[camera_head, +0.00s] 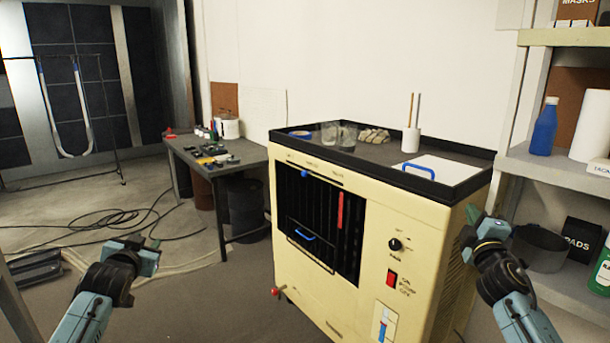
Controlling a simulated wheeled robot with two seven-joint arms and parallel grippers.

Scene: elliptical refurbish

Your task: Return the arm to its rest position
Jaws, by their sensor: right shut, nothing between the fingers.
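My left gripper (148,243) is at the lower left, raised over the floor and apart from everything around it. Whether its fingers are open or shut is too small to tell. My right gripper (474,217) is at the right, in front of the right side of a cream machine (350,300). It is shut with nothing held. I cannot tell how wide the gap is between it and the machine's side. Both forearms come up from the bottom edge of the view.
Shelves (515,165) with a blue bottle (544,127) and a dark bowl (540,250) stand close to my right arm. A dark workbench (220,168) with small items stands behind. Black cables (110,218) lie on the floor at left.

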